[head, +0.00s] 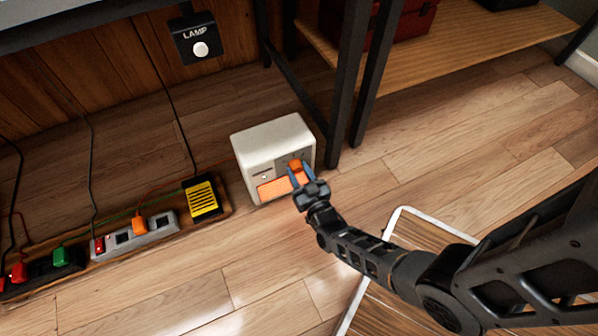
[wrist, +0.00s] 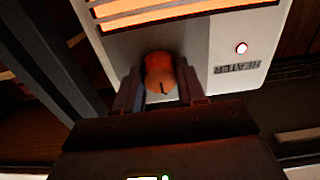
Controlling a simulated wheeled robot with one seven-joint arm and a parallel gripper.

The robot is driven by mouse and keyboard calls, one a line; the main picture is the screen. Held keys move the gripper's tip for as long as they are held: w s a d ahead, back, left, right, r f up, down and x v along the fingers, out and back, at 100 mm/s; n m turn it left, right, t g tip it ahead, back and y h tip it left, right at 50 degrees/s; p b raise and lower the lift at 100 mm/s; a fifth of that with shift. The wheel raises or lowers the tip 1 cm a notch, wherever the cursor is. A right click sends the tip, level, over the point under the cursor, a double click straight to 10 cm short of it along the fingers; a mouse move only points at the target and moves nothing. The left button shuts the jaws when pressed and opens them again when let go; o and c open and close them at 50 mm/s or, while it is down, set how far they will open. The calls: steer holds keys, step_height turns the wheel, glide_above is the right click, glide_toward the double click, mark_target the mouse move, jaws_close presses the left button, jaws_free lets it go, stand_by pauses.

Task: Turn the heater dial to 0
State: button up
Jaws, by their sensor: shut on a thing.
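The heater (head: 262,147) is a small white box on the wooden floor, with a glowing orange grille on its front; its white front also shows in the wrist view (wrist: 222,40). The heater dial (head: 295,165) is an orange knob at the upper right of the front. In the wrist view the dial (wrist: 161,75) sits between my fingers and shows a dark pointer mark. My gripper (head: 301,174) is shut on the dial, one finger on each side; it also shows in the wrist view (wrist: 162,92). The scale marks around the dial are too small to read.
A power strip (head: 135,235) with plugs and a yellow-and-black box (head: 201,198) lie left of the heater. A dark table leg (head: 347,85) stands close behind its right side. A LAMP switch (head: 196,40) hangs above. A white-edged board (head: 392,300) lies below my arm.

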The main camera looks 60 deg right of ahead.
steer(key=shift+c, duration=1)
steer(key=n, duration=0.4)
steer(key=shift+n, duration=0.3)
steer(key=n, duration=0.4)
steer(key=shift+s, duration=0.1)
steer(key=shift+n, duration=0.3)
steer(key=o, duration=1.1)
steer(key=shift+c, duration=0.2)
steer(key=p+v, duration=0.1)
steer(key=v, duration=0.6)
steer(key=shift+s+a+p, duration=0.2)
steer(key=shift+s+p, duration=0.1)
steer(key=shift+p, duration=0.1)
